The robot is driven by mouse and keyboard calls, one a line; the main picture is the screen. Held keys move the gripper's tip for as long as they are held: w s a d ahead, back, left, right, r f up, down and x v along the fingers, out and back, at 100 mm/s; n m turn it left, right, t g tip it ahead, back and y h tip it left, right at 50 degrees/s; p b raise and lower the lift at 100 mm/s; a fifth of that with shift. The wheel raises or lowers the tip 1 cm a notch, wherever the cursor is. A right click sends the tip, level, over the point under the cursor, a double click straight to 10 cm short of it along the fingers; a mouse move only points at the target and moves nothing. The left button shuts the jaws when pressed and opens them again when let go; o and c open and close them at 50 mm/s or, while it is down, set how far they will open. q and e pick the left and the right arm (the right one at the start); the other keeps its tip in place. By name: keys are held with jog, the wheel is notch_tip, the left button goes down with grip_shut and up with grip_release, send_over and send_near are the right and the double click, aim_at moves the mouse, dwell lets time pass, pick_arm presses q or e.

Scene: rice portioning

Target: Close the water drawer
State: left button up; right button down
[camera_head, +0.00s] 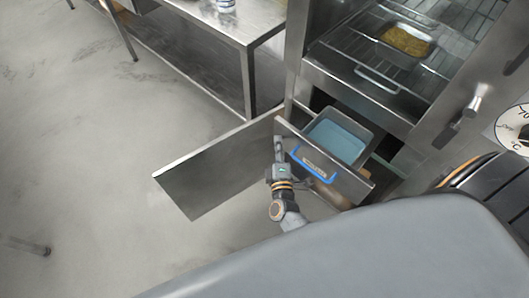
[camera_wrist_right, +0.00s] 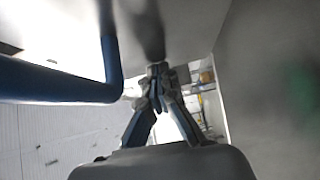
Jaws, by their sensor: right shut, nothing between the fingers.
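The water drawer (camera_head: 350,182) stands pulled out at the bottom of the steel cabinet in the head view. A pan of blue water (camera_head: 338,137) sits in it. A blue handle (camera_head: 314,167) is on its front panel, and it also shows large at the left of the right wrist view (camera_wrist_right: 60,84). My right gripper (camera_head: 279,142) is at the left end of the drawer front, beside the handle and not around it. Its fingers are together and empty in the right wrist view (camera_wrist_right: 157,72). I cannot tell whether the fingertips touch the front panel. My left gripper is not in view.
An open door panel (camera_head: 215,170) stands out to the left of the drawer. Above the drawer, a wire rack (camera_head: 375,78) holds a tray of yellow food (camera_head: 406,40). A steel table (camera_head: 235,30) stands at the back. The floor (camera_head: 80,150) at left is mostly clear.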

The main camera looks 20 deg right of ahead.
jog(key=w+d+b, duration=0.1)
jog(key=w+d, duration=0.2)
jog(key=d, duration=0.5)
jog(key=w+d, duration=0.4)
jog(key=d, duration=0.5)
jog(key=shift+d+b, duration=0.25)
jog(key=shift+b, duration=0.1)
jog(key=shift+w+d+r, duration=0.1)
jog(key=shift+r, duration=0.1)
